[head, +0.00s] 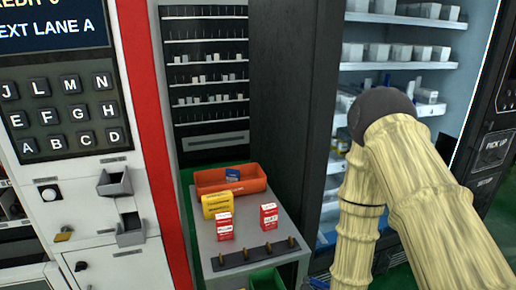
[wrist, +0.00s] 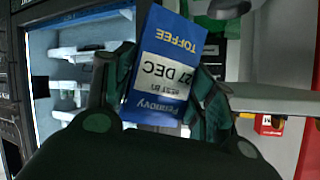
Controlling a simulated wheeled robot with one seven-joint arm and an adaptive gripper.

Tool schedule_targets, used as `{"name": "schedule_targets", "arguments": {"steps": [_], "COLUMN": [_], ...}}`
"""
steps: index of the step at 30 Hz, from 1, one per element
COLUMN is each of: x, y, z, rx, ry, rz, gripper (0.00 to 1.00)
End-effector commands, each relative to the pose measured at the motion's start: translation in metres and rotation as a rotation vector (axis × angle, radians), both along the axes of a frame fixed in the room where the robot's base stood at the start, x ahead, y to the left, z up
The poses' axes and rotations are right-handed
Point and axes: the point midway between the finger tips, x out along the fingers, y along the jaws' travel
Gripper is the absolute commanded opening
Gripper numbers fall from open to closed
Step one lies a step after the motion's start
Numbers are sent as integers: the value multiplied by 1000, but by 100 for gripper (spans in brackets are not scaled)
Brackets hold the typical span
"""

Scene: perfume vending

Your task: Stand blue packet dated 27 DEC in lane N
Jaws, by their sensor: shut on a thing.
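In the wrist view the packet is slightly tilted, and white shelves (wrist: 85,50) show to the left. In the head view my arm hides the gripper and most of the area around it, in front of the open shelved cabinet (head: 420,72) on the right. I cannot read a lane N mark on any shelf.
A dark cabinet side (head: 292,100) stands beside the shelves. A letter keypad (head: 62,113) is at left.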

Motion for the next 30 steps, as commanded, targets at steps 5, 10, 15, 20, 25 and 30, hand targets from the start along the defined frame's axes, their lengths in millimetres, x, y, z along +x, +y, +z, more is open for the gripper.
{"name": "schedule_targets", "arguments": {"steps": [5, 10, 15, 20, 25, 30], "x": [-16, -21, -21, -21, -21, -18], "y": [0, 0, -1, 0, 0, 24], "z": [-17, -22, -22, -22, -22, -22], "rx": [0, 1, 2, -1, 1, 0], "ry": [2, 0, 0, -1, 0, -5], "rz": [-2, -3, -3, -1, -3, 3], "gripper": [31, 31, 31, 31, 30, 30]}}
